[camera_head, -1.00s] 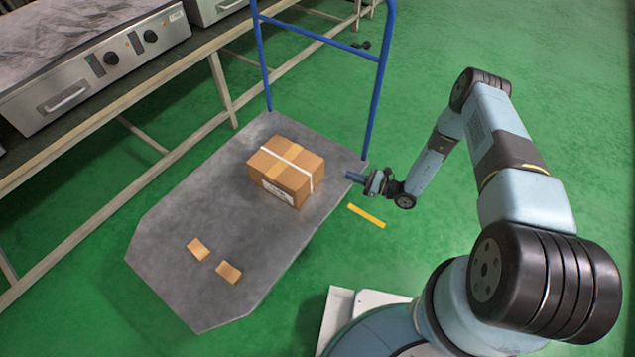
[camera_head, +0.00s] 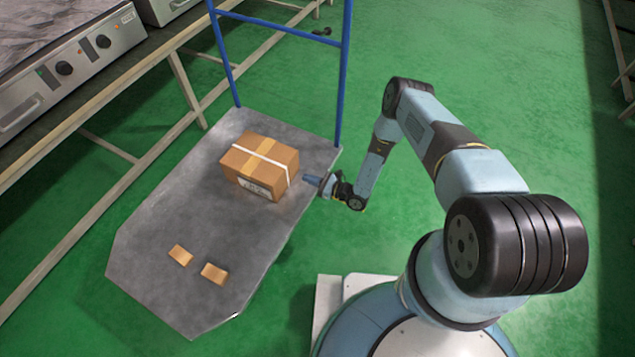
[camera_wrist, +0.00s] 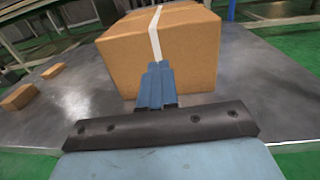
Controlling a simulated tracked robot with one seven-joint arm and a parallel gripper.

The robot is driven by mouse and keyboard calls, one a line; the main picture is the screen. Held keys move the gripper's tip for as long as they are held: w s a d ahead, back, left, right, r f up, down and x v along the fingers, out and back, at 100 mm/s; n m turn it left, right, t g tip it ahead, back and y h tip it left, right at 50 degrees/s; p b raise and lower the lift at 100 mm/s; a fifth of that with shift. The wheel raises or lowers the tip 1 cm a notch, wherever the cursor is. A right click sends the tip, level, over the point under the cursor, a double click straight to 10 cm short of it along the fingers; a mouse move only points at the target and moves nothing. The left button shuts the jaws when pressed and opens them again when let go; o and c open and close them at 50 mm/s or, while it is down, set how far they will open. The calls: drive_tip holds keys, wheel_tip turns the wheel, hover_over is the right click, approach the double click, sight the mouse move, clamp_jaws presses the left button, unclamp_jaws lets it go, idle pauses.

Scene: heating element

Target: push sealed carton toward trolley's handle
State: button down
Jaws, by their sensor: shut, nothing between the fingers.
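The sealed carton (camera_head: 259,166) is a brown box with a white strap and a label on its front side. It stands on the grey trolley platform (camera_head: 165,230), near the end with the blue handle (camera_head: 342,85). My gripper (camera_head: 308,178) is shut and empty, its tip pointing left at the carton's right side, very close to it. In the wrist view, the shut blue fingers (camera_wrist: 155,80) overlap the lower middle of the carton's face (camera_wrist: 190,55). I cannot tell whether they touch it.
Two small brown boxes, one (camera_head: 181,255) and another (camera_head: 214,273), lie on the platform near its front end, away from the handle. A workbench (camera_head: 100,115) with metal appliances (camera_head: 75,55) runs along the left. Green floor is open to the right.

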sight(287, 171)
drive_tip(key=x, duration=0.6)
drive_tip(key=shift+w+a, duration=0.1)
drive_tip(key=shift+a, duration=0.2)
drive_tip(key=shift+x, duration=2.05)
drive_tip(key=v, duration=1.4)
